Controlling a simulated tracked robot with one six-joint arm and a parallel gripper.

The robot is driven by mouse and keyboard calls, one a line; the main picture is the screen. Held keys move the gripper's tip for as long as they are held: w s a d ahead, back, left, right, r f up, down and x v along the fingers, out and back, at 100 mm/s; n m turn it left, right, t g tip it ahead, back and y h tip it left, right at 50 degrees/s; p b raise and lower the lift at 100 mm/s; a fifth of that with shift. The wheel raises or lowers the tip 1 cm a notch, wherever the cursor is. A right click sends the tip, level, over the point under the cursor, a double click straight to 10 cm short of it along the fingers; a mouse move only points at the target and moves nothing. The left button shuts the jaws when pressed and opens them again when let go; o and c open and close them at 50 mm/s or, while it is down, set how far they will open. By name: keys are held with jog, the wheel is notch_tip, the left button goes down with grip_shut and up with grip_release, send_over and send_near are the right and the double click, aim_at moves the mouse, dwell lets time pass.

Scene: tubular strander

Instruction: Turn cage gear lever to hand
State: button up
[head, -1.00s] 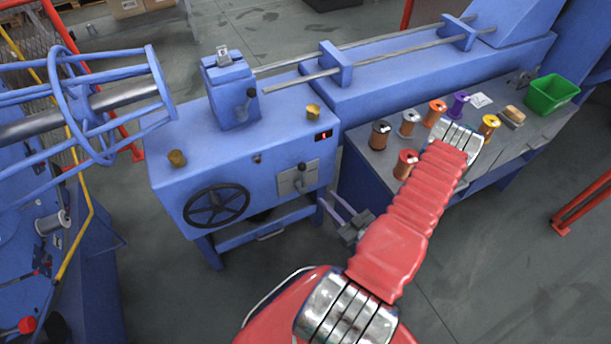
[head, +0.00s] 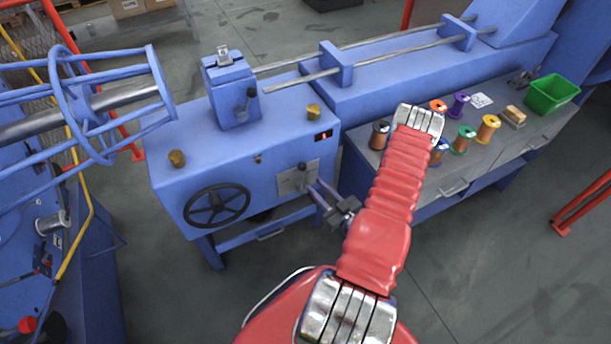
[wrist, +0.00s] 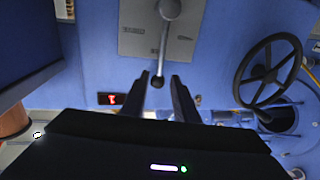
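The cage gear lever (head: 301,167) sits on a grey plate (head: 287,182) on the front of the blue gearbox. In the wrist view the grey lever (wrist: 164,45) runs from its round hub down to a dark tip, across the plate (wrist: 135,40), whose small marks I cannot read. My gripper (head: 316,189) is close to the plate's right edge in the head view. In the wrist view my gripper (wrist: 161,76) is open, with the lever's tip showing between its two fingers. I cannot tell whether they touch it.
A black handwheel (head: 216,206) is left of the plate, and a small red display (head: 323,136) is above right. A bench (head: 470,172) with several spools and a green bin (head: 551,94) stands right. Another lever (head: 250,97) is on the upper block.

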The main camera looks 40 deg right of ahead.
aim_at(303, 173)
jog(key=shift+w+d, duration=0.15)
jog(key=shift+w, duration=1.65)
jog(key=shift+w+d, duration=0.15)
jog(key=shift+w, duration=1.6)
jog(key=shift+c, duration=0.3)
grip_shut()
